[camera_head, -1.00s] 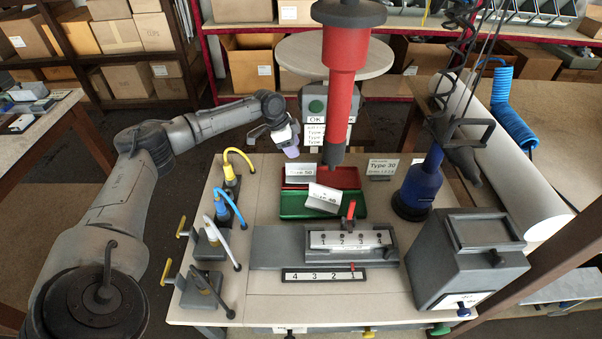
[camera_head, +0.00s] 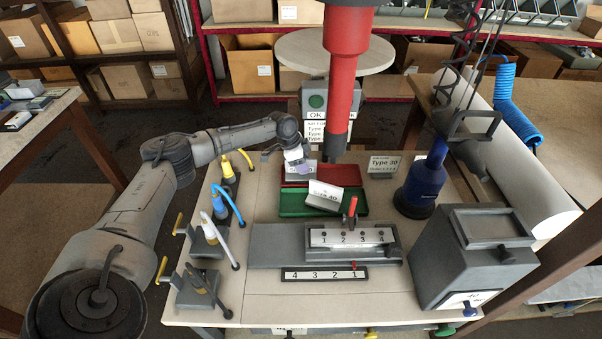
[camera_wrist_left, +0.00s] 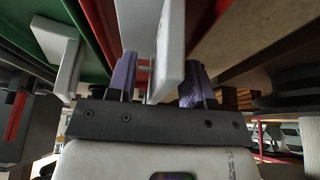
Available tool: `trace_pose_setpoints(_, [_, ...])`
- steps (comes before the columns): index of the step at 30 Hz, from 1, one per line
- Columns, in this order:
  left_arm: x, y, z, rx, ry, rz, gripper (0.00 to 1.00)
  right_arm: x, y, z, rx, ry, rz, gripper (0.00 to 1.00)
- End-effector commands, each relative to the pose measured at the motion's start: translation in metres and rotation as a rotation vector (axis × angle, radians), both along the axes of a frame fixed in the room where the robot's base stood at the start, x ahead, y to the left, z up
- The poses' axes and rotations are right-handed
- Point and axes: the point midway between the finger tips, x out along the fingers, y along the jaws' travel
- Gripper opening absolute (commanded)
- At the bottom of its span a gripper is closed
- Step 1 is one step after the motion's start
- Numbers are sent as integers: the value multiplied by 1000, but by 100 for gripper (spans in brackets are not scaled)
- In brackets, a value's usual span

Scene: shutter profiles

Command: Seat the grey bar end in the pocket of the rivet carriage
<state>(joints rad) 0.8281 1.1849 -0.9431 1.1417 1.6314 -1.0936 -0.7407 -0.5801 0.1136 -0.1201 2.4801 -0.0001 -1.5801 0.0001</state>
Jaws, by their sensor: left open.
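The carriage (camera_head: 278,248), a grey block with a white plate numbered 1 to 4 (camera_head: 349,238) and a red lever (camera_head: 352,207), is at the table's middle. The carriage pocket cannot be made out. My right gripper is not in view.
A green tray (camera_head: 288,204) with a tilted white label block (camera_head: 324,196) lies before the red one. A red column (camera_head: 338,90) hangs above. Blue tool (camera_head: 421,182) and grey box (camera_head: 473,262) stand right; clamps with yellow and blue hoses stand left.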

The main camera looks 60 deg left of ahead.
Motion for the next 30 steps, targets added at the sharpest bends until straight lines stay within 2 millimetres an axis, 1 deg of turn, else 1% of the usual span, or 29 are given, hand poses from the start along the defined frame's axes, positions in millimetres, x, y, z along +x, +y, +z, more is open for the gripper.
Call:
trace_pose_setpoints(7, [0, 0, -1, 0, 0, 0, 47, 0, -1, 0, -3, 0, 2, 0])
trace_pose_setpoints(21, [0, 0, -1, 0, 0, 0, 2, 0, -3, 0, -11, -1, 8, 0])
trace_pose_setpoints(22, [0, 0, -1, 0, 0, 0, 0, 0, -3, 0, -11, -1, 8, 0])
trace_pose_setpoints(30, [0, 0, 0, 0, 0, 0, 0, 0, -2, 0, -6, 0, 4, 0])
